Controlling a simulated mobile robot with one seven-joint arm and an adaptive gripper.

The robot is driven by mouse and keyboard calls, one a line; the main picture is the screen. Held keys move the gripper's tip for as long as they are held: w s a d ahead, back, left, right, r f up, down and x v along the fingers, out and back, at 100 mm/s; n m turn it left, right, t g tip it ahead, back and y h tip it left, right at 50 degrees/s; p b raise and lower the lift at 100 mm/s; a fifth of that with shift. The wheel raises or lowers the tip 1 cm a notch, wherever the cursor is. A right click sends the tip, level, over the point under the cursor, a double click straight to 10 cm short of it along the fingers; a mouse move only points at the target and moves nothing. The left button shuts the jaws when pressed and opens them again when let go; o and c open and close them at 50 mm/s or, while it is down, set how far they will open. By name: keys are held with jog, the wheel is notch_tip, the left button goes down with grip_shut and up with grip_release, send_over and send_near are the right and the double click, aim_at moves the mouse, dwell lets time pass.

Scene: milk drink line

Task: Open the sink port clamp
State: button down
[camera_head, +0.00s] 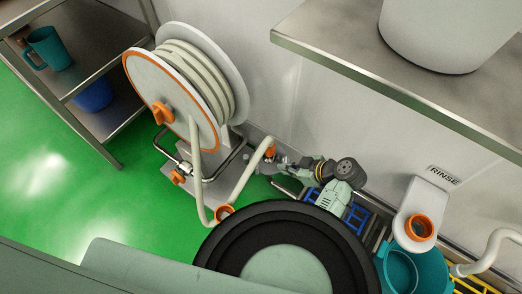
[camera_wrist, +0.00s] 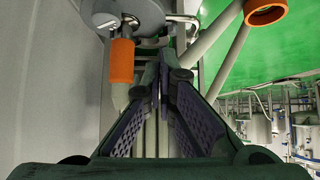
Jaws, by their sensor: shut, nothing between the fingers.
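In the wrist view, a grey rounded metal fitting (camera_wrist: 125,15) is at the top, with an orange grip (camera_wrist: 122,61) hanging from it. This looks like the sink port clamp, but I cannot tell whether it is open or closed. My gripper (camera_wrist: 158,82) is shut and empty, pointing toward the fitting, with the orange grip left of its fingers. In the head view my gripper (camera_head: 278,164) is low beside the wall, close to a small orange part (camera_head: 270,152) at the hose bend. The fingertips are too small there to judge contact.
A hose reel (camera_head: 190,90) stands left, its pale hose (camera_head: 196,185) looping down to an orange-ringed end (camera_head: 224,211). A steel shelf (camera_head: 400,90) overhangs the right. A teal bucket (camera_head: 430,272) stands below a white spout with an orange ring (camera_head: 419,227). Green floor is clear at left.

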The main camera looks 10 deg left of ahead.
jog(key=p, duration=0.1)
send_near(250, 160)
notch_tip(250, 160, down, 3)
jog(key=shift+w+a+p, duration=0.2)
jog(key=shift+a+p, duration=0.15)
jog(key=shift+a, duration=0.5)
jog(key=shift+w+a+p, duration=0.25)
jog(key=shift+a+p, duration=0.1)
jog(key=shift+a, duration=0.5)
jog(key=shift+a, duration=0.1)
jog(key=shift+a+m+t, duration=0.15)
jog(key=shift+m+t, duration=0.25)
